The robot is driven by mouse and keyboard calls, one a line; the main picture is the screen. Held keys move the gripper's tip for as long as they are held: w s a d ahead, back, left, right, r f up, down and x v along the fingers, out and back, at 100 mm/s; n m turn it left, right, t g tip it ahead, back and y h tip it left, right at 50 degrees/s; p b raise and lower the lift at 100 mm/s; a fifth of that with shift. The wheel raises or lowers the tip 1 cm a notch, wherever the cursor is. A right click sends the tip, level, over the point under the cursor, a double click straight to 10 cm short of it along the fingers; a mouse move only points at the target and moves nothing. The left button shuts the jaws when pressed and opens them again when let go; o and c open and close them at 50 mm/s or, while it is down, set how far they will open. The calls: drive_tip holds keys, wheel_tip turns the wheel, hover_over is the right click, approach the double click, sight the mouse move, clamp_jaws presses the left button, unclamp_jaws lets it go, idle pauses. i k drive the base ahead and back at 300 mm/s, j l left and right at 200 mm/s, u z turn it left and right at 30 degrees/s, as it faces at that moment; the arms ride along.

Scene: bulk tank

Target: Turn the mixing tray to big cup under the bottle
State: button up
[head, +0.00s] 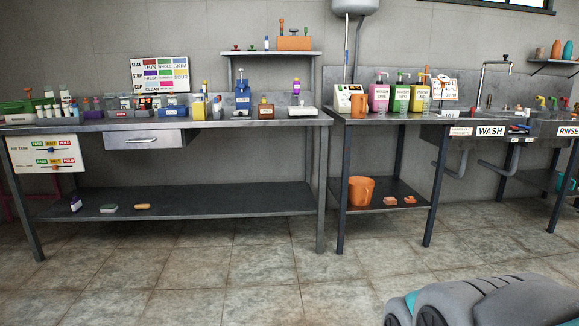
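On the left steel bench (250,124), a small pale tray-like thing (303,112) sits near the right end. My gripper is not in view. A grey and teal rounded part of my own body fills the bottom right corner.
Several pump bottles, including a pink one (379,98), stand on the bench to the right. An orange bucket (361,190) is on the shelf below. Sinks marked WASH (490,131) and RINSE (567,130) lie farther right. The tiled floor in front is clear.

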sight(292, 110)
drive_tip(key=i+l, duration=0.15)
drive_tip(key=i, duration=0.25)
drive_tip(key=i+l, duration=0.1)
drive_tip(key=i, duration=0.25)
drive_tip(key=i+l, duration=0.15)
drive_tip(key=i, duration=0.25)
drive_tip(key=j+u, duration=0.05)
